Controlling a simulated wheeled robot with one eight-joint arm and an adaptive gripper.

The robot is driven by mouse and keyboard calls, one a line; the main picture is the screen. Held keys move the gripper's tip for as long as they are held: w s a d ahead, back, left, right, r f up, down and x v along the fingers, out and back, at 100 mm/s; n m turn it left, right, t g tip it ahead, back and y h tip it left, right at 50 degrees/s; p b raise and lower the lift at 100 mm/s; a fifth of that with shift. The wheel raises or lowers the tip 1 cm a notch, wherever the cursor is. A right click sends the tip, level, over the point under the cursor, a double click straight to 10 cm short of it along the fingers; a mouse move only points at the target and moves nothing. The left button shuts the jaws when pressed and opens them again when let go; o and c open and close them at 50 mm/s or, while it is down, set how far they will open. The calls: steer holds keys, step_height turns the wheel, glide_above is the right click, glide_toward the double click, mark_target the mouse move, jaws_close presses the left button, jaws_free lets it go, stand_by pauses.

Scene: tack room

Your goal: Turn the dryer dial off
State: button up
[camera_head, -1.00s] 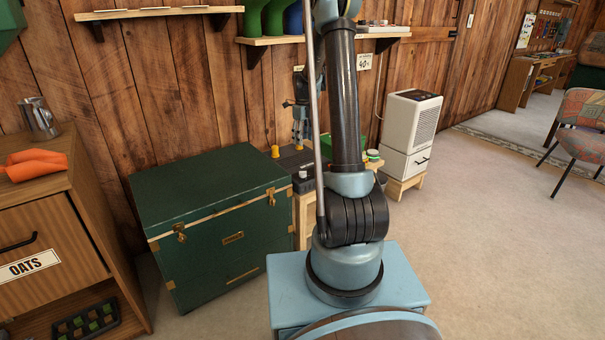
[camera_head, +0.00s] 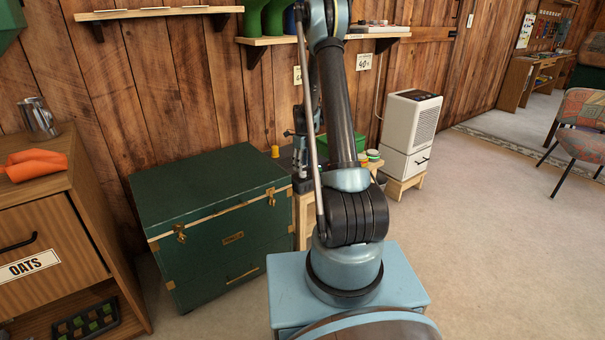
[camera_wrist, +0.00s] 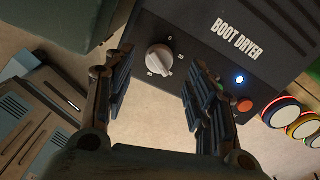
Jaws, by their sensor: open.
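The boot dryer (camera_wrist: 240,35) is a dark box with white lettering. Its dial (camera_wrist: 159,60) is a pale round knob with small marks around it, one reading 0; its pointer is too small to read surely. A blue light (camera_wrist: 239,79) glows on the panel near an orange-red button (camera_wrist: 245,105). My gripper (camera_wrist: 160,84) is open, with one finger on each side of the dial in the wrist view; I cannot tell whether they touch it. In the head view my gripper (camera_head: 300,172) is low over the bench, partly behind my arm, and the dial is hidden.
A green trunk (camera_head: 215,225) stands left of the bench (camera_head: 305,215). A green bin (camera_head: 322,147) and several round tins (camera_head: 373,155) are near the dryer. A white appliance (camera_head: 411,120) stands to the right. A shelf (camera_head: 250,40) hangs above.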

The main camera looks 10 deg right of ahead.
mark_target(303, 174)
steer(key=shift+f, duration=2)
steer(key=c, duration=1.1)
